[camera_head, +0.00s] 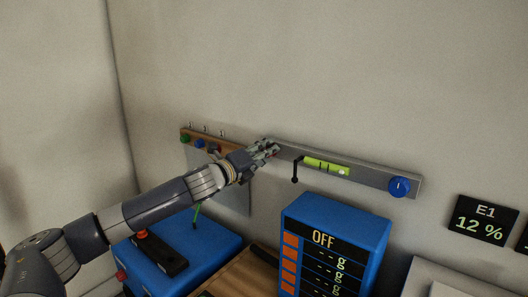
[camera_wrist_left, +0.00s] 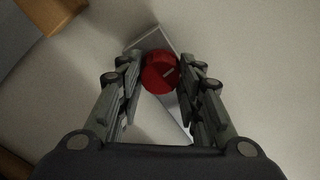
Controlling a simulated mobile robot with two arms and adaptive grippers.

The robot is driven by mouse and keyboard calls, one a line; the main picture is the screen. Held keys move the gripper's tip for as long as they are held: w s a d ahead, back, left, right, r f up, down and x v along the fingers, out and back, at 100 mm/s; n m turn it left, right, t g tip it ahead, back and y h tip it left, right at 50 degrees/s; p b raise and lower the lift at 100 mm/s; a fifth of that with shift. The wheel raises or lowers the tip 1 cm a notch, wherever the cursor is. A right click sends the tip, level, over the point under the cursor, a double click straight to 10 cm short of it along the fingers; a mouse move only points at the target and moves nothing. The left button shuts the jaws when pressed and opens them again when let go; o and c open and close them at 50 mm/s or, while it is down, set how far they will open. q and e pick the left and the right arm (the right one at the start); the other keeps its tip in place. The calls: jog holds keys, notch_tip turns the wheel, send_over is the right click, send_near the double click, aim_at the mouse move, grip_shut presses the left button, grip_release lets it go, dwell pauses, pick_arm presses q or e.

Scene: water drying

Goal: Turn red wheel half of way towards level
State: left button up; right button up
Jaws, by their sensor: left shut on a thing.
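The red wheel (camera_wrist_left: 160,73) is a round knob with a light mark on its face, at the upper end of a grey metal bar in the left wrist view. My left gripper (camera_wrist_left: 161,76) is shut on it, one finger on each side. In the head view my left gripper (camera_head: 268,149) is at the left end of the grey bar (camera_head: 375,180) on the wall and mostly hides the red wheel. A green level vial (camera_head: 326,166) sits on the bar, which slopes down to the right. My right gripper is not in view.
A blue knob (camera_head: 399,187) is at the bar's right end, and a black lever (camera_head: 295,171) hangs beside the vial. Below stand a blue box with an OFF display (camera_head: 323,239) and a blue device (camera_head: 190,245). A wooden rack (camera_head: 187,135) is left of my gripper.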

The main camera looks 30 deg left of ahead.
pick_arm(q)
jog(key=shift+n+p, duration=3.55)
jog(key=shift+n, duration=5.45)
jog(key=o, duration=1.1)
jog(key=shift+c, duration=0.2)
jog(key=shift+s, duration=0.1)
jog(key=s+a, duration=0.1)
jog(key=s, duration=1)
jog(key=shift+s, duration=0.4)
